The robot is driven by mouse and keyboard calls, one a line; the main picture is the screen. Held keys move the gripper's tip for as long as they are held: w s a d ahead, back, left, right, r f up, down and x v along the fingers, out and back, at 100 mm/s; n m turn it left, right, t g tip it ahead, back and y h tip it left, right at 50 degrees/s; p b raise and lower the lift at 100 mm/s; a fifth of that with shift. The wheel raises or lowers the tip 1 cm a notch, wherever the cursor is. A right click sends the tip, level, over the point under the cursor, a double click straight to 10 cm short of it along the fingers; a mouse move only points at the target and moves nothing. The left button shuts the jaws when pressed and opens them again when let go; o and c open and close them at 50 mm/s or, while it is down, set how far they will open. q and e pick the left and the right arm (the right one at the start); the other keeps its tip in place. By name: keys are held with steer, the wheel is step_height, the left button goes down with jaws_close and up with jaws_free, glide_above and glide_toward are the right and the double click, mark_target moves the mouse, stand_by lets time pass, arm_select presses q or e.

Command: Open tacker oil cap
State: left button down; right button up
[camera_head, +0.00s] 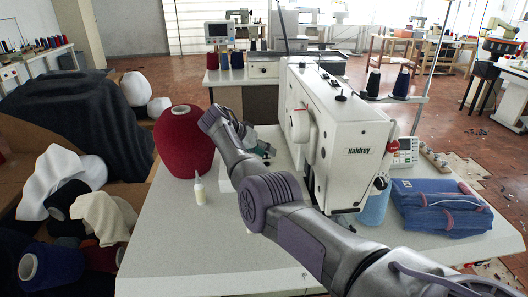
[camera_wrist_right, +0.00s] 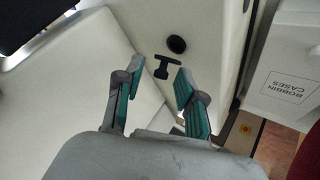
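The tacker (camera_head: 345,130) is the white sewing machine marked "Haldrey" on the white table. My right arm reaches across its front, and my right gripper (camera_head: 262,149) is at its left side, partly hidden by my arm. In the right wrist view, my right gripper (camera_wrist_right: 157,78) is open, its two teal-padded fingers apart with nothing between them. Beyond the fingertips, a black T-shaped part (camera_wrist_right: 162,67) and a round black disc (camera_wrist_right: 177,44) are on a white surface. I cannot tell which is the oil cap, or whether the fingers touch either. My left gripper is not in view.
A red yarn cone (camera_head: 184,140) and a small bottle (camera_head: 199,190) stand left of the gripper. Folded blue denim (camera_head: 440,207) lies right of the tacker. A white box labelled "BOBBIN CASES" (camera_wrist_right: 290,84) is close on the right. The table's front left is clear.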

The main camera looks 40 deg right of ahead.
steer(key=v, duration=1.2)
